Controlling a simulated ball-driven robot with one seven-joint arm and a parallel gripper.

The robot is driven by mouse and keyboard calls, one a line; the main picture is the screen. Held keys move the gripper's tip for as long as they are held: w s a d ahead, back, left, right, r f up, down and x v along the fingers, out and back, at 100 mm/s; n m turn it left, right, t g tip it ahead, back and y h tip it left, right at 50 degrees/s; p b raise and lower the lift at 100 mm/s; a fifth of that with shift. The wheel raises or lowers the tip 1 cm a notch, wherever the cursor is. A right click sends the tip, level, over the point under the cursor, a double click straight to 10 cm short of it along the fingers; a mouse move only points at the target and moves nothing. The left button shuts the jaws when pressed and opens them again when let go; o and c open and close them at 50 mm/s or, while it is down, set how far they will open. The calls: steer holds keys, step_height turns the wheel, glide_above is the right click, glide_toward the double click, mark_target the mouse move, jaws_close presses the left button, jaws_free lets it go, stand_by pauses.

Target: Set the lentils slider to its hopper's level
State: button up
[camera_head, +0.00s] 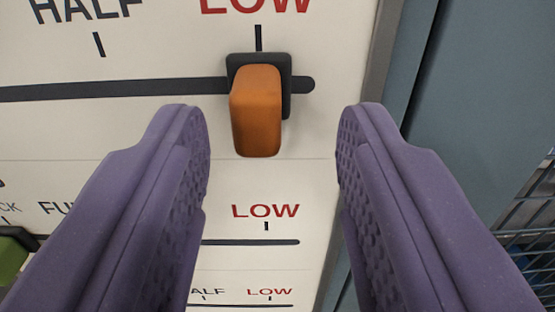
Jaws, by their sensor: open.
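An orange slider knob (256,112) on a black base stands at the LOW tick, near the right end of the top dark slot (120,90) on a cream panel. HALF is marked to its left. My gripper (273,115) is open, with one purple finger on each side of the knob and clear gaps to both. The row's ingredient name is out of view, so I cannot tell whether this is the lentils slider. No hopper shows.
Two more slider rows lie below, each with a red LOW mark (265,211) at the right. A green knob (12,258) shows at the lower left edge. The panel ends at a grey edge on the right, with a blue-grey surface (490,90) and a wire rack (530,220) beyond.

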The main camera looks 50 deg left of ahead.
steer(key=v, duration=0.6)
steer(key=shift+b, duration=0.3)
steer(key=shift+w, duration=0.1)
